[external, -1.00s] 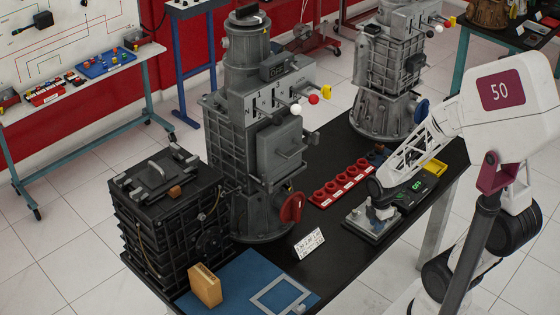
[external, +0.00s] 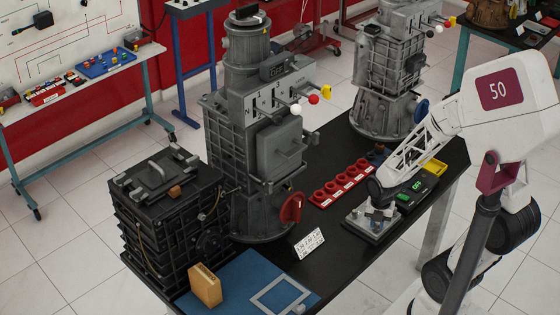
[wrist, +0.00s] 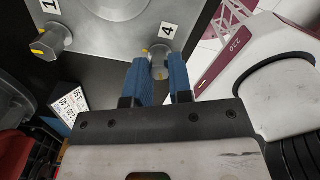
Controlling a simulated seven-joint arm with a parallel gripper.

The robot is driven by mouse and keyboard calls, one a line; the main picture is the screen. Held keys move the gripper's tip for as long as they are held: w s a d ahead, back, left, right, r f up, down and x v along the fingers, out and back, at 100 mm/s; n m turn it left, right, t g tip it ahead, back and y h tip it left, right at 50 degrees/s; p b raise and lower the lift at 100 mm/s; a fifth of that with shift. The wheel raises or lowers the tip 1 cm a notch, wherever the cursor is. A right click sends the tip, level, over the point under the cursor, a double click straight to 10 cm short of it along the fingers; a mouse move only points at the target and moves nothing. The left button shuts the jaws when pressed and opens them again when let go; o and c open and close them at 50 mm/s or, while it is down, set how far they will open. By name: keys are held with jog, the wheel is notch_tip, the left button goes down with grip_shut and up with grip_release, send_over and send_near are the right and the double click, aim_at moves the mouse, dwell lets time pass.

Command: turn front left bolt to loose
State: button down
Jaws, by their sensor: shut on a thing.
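The grey metal bolt plate (external: 372,229) lies on the black bench in front of my arm. In the wrist view the plate (wrist: 110,8) carries a bolt beside label "1" (wrist: 52,40) and another bolt beside label "4" (wrist: 158,62), each with a yellow mark. My gripper (wrist: 158,76) has its blue fingers on either side of the bolt by "4" and is shut on it. The fingers hide part of that bolt. In the external view my gripper (external: 378,215) is down at the plate. I cannot tell from the labels which bolt is front left.
A black box with a lit green display (external: 404,197) sits right behind the plate. A red socket rack (external: 340,187) stands to its left, and a white number card (external: 308,243) stands nearer the front. A large grey engine trainer (external: 262,130) rises at left.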

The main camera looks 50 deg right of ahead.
aim_at(377, 224)
dwell(0.3)
jog(key=c, duration=1)
grip_release()
jog(key=shift+r, duration=0.1)
jog(key=shift+r, duration=3.85)
